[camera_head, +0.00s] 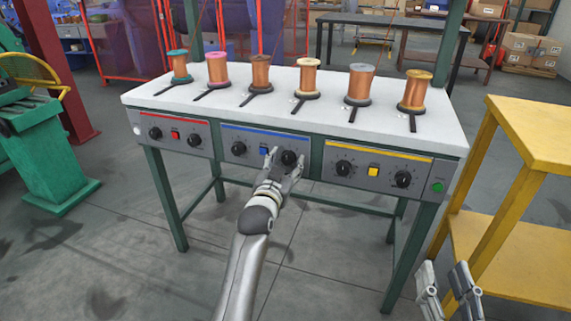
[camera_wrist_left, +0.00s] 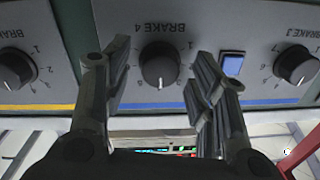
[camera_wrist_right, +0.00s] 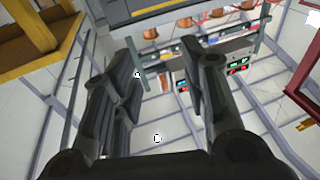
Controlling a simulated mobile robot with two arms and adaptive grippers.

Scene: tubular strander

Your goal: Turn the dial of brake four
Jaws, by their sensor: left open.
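The black dial of brake four (camera_wrist_left: 160,68) shows in the left wrist view under upside-down "BRAKE 4" lettering. In the head view the dial (camera_head: 289,158) sits at the right end of the blue-striped panel (camera_head: 252,133). My left gripper (camera_head: 284,160) is open in front of it. In the left wrist view its fingers (camera_wrist_left: 155,88) are on either side of the dial, with gaps between; I cannot tell how deep they reach. My right gripper (camera_head: 447,287) is open and empty at the lower right, away from the panels. It also shows in the right wrist view (camera_wrist_right: 165,75).
A blue button (camera_wrist_left: 231,64) is close beside the left gripper's finger. The brake three dial (camera_wrist_left: 298,66) lies beyond it. Several wire spools (camera_head: 307,78) stand on the white bench top (camera_head: 285,118). A yellow table (camera_head: 545,140) stands right of the bench.

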